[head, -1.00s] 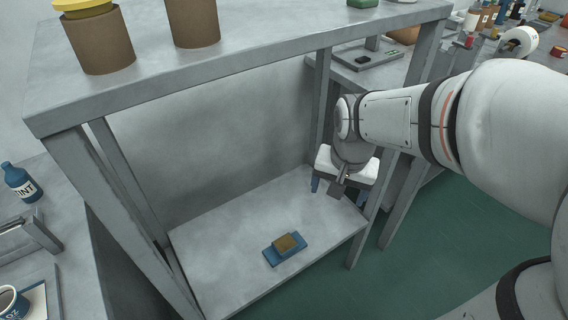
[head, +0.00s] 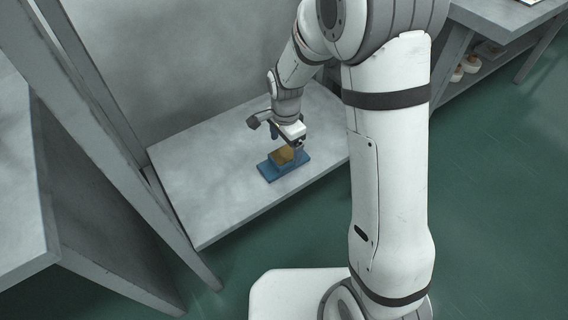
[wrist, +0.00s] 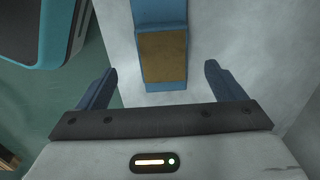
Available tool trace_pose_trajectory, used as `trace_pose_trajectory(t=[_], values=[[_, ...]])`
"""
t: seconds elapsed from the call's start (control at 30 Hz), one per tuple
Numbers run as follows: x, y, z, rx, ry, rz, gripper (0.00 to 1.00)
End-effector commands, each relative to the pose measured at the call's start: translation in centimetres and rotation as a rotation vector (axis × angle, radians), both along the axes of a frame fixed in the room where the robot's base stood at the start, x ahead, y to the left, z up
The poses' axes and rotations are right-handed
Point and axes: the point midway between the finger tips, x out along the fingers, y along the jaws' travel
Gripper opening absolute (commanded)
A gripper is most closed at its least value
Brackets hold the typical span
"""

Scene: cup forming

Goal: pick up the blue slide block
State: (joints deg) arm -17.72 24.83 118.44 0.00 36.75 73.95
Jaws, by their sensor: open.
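The blue slide block (head: 292,171) lies flat on the low grey shelf, a blue slab with a tan-brown pad on top. In the wrist view, the blue slide block (wrist: 159,12) shows at the top centre, its brown face and near blue edge between the finger lines. My gripper (head: 285,139) is just above the block in the head view, fingers pointing down, partly covering its far side. In the wrist view, my gripper (wrist: 160,75) is open, with one blue finger on each side of the block and a gap to each. Nothing is held.
The low grey shelf (head: 215,205) is otherwise bare around the block. A slanting grey frame leg (head: 115,140) and a grey bench (head: 25,220) stand at the left. Green floor (head: 490,180) is open at the right.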

Motion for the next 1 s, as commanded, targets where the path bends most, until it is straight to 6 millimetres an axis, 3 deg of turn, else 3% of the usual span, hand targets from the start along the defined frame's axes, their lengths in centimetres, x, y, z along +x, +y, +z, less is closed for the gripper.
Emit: trace_pose_trajectory(t=[0.4,0.67,1.0], values=[[0.2,0.5,-5.4,-0.001,0.001,0.003,0.89],[0.3,0.5,-5.7,0.001,-0.001,0.004,0.89],[0.2,0.6,-5.6,0.000,0.000,0.005,0.63]])
